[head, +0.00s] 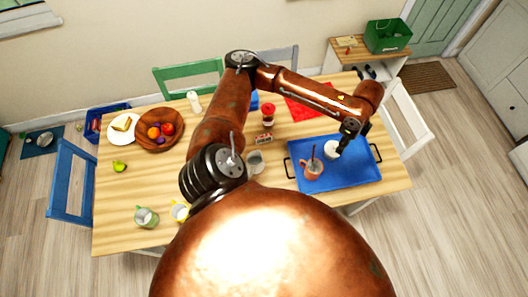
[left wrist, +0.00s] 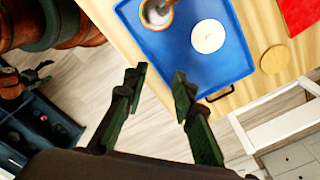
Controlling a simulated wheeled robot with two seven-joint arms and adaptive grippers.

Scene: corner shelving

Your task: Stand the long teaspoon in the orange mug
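The orange mug (head: 310,171) stands upright on the blue tray (head: 350,178). A thin handle, which looks like the long teaspoon (head: 313,153), rises from its mouth. In the left wrist view the mug (left wrist: 146,16) is at the top, with a spoon-like shape (left wrist: 162,9) in it, partly cut off. My left gripper (head: 342,146) is over the tray, right of the mug. The left wrist view shows its fingers (left wrist: 160,73) apart with nothing between them, clear of the mug. What looks like my right gripper (left wrist: 36,75) is at the far left there, too small to read.
A white round item (left wrist: 208,36) sits on the tray beside the mug. A red mat (head: 308,105), a red-topped jar (head: 268,113) and a clear glass (head: 255,162) are on the table. A fruit bowl (head: 146,141) is at left. A white chair (head: 410,120) stands at right.

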